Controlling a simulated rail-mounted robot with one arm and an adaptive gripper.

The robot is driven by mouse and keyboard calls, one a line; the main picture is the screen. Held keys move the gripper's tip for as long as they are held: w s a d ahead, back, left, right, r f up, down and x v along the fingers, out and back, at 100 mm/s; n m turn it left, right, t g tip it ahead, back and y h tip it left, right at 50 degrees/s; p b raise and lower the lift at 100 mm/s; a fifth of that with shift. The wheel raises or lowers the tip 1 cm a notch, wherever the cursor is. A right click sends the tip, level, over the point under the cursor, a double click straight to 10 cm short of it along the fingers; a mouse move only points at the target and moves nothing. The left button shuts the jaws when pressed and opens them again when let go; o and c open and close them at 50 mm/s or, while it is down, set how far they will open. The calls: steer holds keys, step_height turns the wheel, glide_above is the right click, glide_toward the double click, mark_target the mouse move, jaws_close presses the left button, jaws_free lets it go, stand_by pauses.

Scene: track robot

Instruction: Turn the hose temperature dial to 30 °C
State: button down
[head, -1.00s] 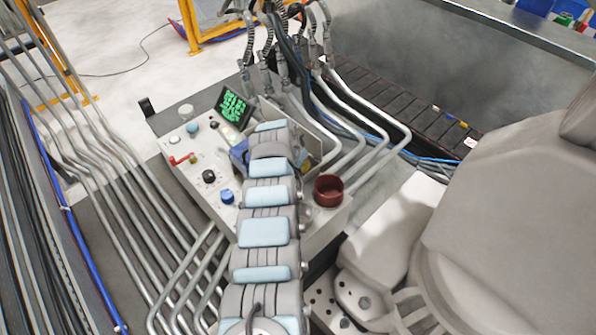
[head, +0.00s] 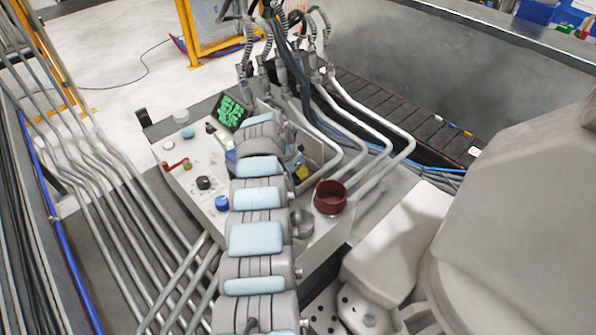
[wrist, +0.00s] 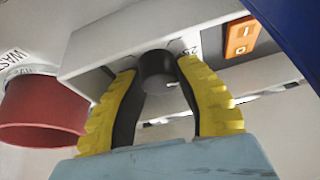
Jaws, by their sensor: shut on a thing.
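The black round dial (wrist: 156,68) is on the edge of a grey box in the wrist view. A printed scale beside it shows a partly visible number that looks like 25. The dial's pointer mark is hard to make out. My gripper (wrist: 157,80) is shut on the dial, with one yellow and black finger on each side of it. In the head view my arm hides the dial and most of the gripper.
A dark red cup-like fitting (wrist: 42,108) stands left of the gripper, also seen in the head view (head: 330,197). An orange rocker switch (wrist: 240,37) is close on the right. The head view shows a panel with a blue knob (head: 222,203) and a green-lit display (head: 230,111).

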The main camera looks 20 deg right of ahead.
steer(key=shift+f, duration=0.1)
steer(key=c, duration=1)
jaws_free()
steer(key=shift+o, duration=0.2)
steer(key=shift+a+r, duration=0.1)
steer(key=shift+r, duration=0.1)
steer(key=v, duration=1.1)
steer(key=shift+r, duration=0.35)
steer(key=shift+a, duration=0.1)
